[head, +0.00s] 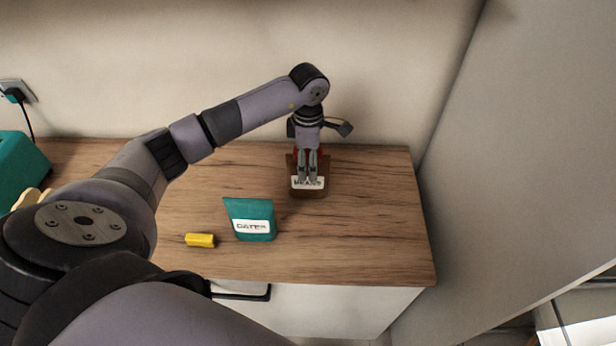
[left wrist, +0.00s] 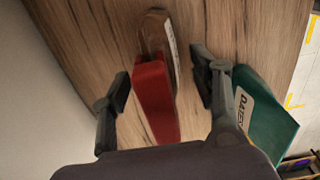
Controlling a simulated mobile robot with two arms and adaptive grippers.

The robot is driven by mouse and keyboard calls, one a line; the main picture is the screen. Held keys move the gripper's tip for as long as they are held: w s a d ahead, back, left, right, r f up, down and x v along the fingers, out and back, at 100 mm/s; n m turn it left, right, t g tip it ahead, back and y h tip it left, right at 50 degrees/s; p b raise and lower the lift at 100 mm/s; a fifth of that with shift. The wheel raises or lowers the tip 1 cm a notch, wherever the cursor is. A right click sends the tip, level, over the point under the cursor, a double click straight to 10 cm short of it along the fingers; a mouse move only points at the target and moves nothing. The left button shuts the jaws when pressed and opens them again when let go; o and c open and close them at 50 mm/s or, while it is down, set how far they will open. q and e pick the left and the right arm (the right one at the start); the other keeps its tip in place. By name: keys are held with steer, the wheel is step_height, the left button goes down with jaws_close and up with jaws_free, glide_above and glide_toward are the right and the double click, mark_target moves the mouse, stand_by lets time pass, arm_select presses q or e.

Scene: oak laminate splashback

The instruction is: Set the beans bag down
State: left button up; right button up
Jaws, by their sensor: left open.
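The beans bag (head: 306,193) is brown with a white label and stands on the wooden counter towards the back right. In the left wrist view the brown bag (left wrist: 155,33) shows its label edge-on, with a red piece (left wrist: 153,100) nearer the camera; I cannot tell whether the red piece is part of the bag. My left gripper (head: 307,170) is above the bag, pointing down and partly hiding it. In the left wrist view its fingers (left wrist: 161,85) are spread on either side of the red piece, with gaps. My right gripper is not in view.
A teal dates bag (head: 250,222) stands on the counter (head: 365,225) in front and to the left. A small yellow block (head: 200,240) lies beside it. A teal appliance (head: 18,165) is at the far left. The counter's right part is clear, beside a tall pale panel (head: 510,150).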

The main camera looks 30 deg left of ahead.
arm_select(q)
steer(key=shift+f, duration=1.25)
steer(key=shift+c, duration=0.5)
jaws_close()
steer(key=shift+r, duration=0.1)
